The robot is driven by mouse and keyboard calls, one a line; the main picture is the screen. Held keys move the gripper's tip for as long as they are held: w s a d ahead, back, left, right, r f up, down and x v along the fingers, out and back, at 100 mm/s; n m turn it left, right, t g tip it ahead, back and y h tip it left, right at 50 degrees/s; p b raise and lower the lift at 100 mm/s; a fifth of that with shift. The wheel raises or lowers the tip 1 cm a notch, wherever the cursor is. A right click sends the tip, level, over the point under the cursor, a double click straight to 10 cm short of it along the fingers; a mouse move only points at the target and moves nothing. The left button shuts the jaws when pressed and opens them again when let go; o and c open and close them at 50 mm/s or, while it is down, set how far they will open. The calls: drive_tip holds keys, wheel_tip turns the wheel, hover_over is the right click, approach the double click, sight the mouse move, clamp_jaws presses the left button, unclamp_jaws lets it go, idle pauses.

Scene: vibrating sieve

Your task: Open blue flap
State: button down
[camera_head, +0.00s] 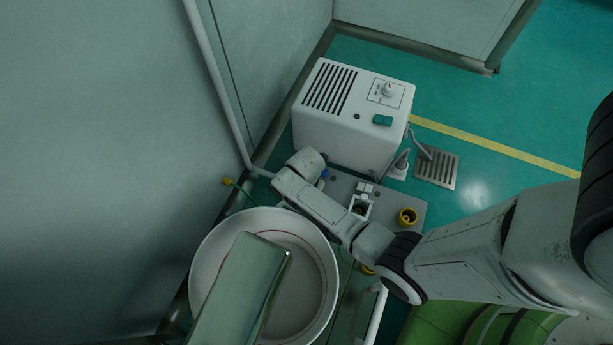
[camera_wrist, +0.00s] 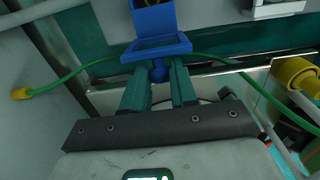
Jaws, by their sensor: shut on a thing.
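In the wrist view, the blue flap (camera_wrist: 157,47) is a small framed plate that juts toward the camera, below a blue box (camera_wrist: 153,18) with a dark opening at the top edge. The flap appears tilted away from the box. A rounded blue knob hangs at its near side. My gripper (camera_wrist: 159,73) has its two green fingers closed on either side of this knob. In the head view, only a small blue patch (camera_head: 323,173) shows beside my arm's end; the fingertips are hidden there.
A white machine (camera_head: 350,115) with a vent stands behind. A round white sieve pan (camera_head: 318,265) with a metal sheet (camera_head: 238,290) over it is at the front left. Yellow-ringed fittings (camera_head: 408,216) are to the right. A green cable (camera_wrist: 85,68) passes behind the fingers.

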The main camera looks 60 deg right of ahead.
drive_tip(key=shift+s+a+f, duration=0.2)
drive_tip(key=shift+a, duration=0.45)
drive_tip(key=c, duration=0.9)
unclamp_jaws()
wheel_tip(320, 180, up, 11)
drive_tip(key=p, duration=0.5)
drive_tip(key=shift+p, duration=0.4)
drive_tip(key=shift+f, duration=0.1)
